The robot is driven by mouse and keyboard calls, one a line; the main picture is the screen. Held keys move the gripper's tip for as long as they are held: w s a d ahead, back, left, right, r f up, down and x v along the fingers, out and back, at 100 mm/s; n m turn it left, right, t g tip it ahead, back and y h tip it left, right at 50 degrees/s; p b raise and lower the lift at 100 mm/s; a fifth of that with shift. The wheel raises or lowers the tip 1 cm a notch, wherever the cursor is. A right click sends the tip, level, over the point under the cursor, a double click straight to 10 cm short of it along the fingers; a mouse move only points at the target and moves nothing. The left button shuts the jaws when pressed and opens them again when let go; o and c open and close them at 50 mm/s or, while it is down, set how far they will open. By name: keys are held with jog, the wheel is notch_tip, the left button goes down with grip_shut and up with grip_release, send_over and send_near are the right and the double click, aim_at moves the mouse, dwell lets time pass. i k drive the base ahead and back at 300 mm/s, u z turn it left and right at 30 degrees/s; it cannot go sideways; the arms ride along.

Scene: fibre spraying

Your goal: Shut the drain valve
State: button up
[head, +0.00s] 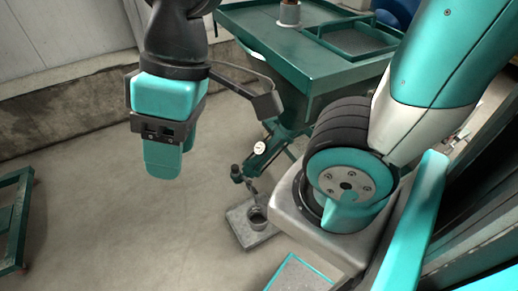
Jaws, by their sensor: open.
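My gripper (163,158) hangs at upper left in the head view, pointing down over bare floor. It is open and I see nothing held in it; its fingertips are hard to make out. A small dark fitting (237,173), which looks like the drain valve, sits low under the green table, to the right of my gripper and apart from it. A white round dial (260,148) is just above it on the sloping green part. I cannot tell the handle's position. A small grey cup (257,216) stands on a slab below the fitting.
The green table (285,50) stands at the back, with a recessed tray and a brown-grey cylinder (289,12) on top. The grey slab (240,230) lies on the floor. A green frame (14,215) is at far left. The floor between is clear.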

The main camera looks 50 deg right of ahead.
aim_at(253, 188)
jog(key=z, duration=0.4)
jog(key=i, duration=0.3)
jog(key=z, duration=0.9)
